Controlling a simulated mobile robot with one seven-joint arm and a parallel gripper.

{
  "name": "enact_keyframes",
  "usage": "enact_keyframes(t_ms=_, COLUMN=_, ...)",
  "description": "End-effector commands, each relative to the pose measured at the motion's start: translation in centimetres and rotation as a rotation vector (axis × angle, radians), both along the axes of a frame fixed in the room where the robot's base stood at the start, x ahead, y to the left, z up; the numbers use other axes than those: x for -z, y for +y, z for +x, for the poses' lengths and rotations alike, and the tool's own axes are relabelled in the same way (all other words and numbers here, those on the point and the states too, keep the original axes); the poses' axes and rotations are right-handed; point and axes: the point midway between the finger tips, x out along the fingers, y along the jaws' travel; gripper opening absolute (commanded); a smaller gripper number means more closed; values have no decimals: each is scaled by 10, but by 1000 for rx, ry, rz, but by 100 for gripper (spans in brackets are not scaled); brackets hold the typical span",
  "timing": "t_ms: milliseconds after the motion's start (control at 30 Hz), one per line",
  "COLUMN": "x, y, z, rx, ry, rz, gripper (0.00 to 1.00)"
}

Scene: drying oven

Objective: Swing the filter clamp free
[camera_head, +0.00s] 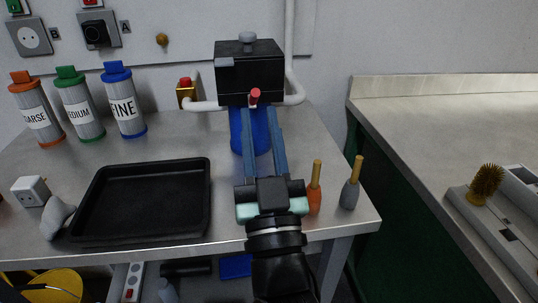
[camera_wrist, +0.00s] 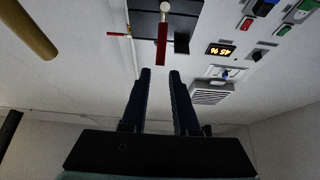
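The filter unit has a black head (camera_head: 249,73) above a blue canister (camera_head: 236,130) at the back of the metal table. A short red handle (camera_head: 255,97), which looks like the clamp, sticks out from the front of the head. In the wrist view the red handle (camera_wrist: 162,46) hangs down just beyond my fingertips, between their lines. The black head (camera_wrist: 181,22) is behind it. My gripper (camera_head: 258,110) is open, with two long blue fingers pointing at the filter. In the wrist view the gripper (camera_wrist: 161,72) shows a clear, empty gap. I see no contact with the handle.
White pipes (camera_head: 291,60) run beside the filter, with a red-topped brass valve (camera_head: 186,92) at left. A black tray (camera_head: 144,198) lies left of my arm. Orange (camera_head: 314,190) and grey (camera_head: 349,194) tools stand close right. Labelled cylinders (camera_head: 80,106) stand back left.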

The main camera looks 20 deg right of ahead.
Motion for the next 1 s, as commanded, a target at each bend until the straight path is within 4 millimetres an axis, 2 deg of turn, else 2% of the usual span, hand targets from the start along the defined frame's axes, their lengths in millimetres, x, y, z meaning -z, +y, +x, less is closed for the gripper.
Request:
enact_keyframes(t_ms=200, x=0, y=12, z=-42, rx=1, ry=3, rz=0, gripper=29)
enact_keyframes(t_ms=433, x=0, y=21, z=-74, rx=1, ry=1, rz=-1, gripper=29)
enact_keyframes(t_ms=600, x=0, y=24, z=-85, rx=1, ry=1, rz=-1, gripper=29)
enact_keyframes(t_ms=933, x=0, y=25, z=-87, rx=1, ry=0, rz=-1, gripper=29)
enact_keyframes(t_ms=1000, x=-1, y=25, z=-86, rx=1, ry=2, rz=0, gripper=16)
